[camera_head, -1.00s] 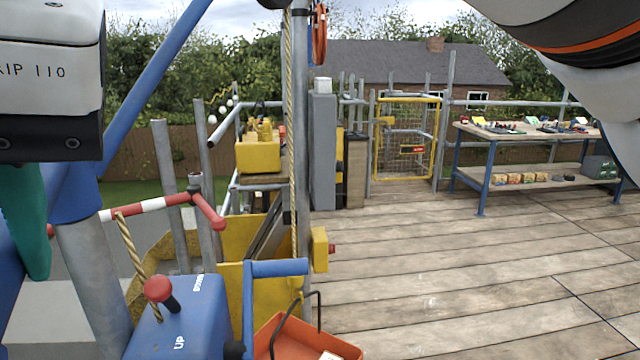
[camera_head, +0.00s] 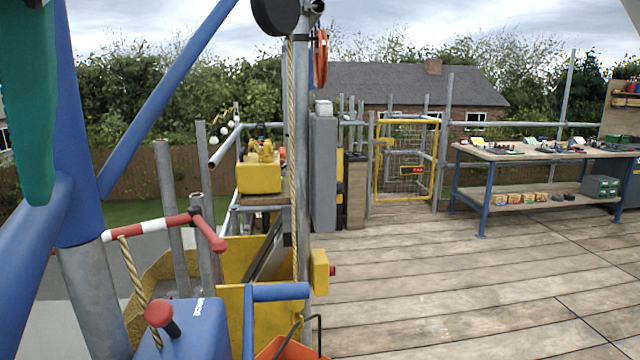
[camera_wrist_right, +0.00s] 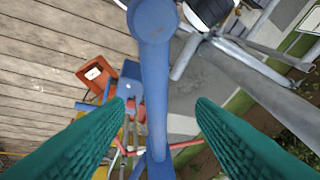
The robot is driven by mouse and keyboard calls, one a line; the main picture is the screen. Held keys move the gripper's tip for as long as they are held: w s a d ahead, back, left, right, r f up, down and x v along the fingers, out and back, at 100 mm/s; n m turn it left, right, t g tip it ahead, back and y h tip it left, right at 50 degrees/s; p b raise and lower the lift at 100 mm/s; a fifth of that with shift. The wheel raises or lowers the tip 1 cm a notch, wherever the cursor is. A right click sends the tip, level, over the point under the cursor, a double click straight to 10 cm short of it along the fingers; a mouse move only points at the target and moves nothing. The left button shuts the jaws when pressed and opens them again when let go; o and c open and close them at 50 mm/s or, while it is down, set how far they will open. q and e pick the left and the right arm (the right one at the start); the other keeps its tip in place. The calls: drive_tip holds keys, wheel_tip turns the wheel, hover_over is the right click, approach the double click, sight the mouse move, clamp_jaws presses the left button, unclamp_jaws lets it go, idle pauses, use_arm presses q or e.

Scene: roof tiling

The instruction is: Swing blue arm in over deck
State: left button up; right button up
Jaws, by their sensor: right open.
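The blue hoist arm (camera_head: 165,90) slopes up to the right from a blue sleeve on a grey post at the left, up to a black wheel (camera_head: 275,14). Another blue tube (camera_head: 25,255) joins the sleeve at the lower left. One teal finger (camera_head: 27,110) of what appears to be my right gripper hangs at the upper left. In the right wrist view, both teal fingers of my right gripper (camera_wrist_right: 160,105) are apart, and a blue tube (camera_wrist_right: 154,80) with a round end runs between them. Contact is not visible. My left gripper is not seen.
A blue control box (camera_head: 190,330) with a red knob stands at the bottom left, near a red-and-white bar (camera_head: 150,227) and a yellow chute (camera_head: 265,305). A workbench (camera_head: 530,155) and a yellow gate (camera_head: 405,160) stand behind. The plank deck (camera_head: 450,280) is mostly clear.

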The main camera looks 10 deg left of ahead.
drive_tip(key=v, duration=0.5)
drive_tip(key=shift+s+r, duration=0.1)
idle(0.3)
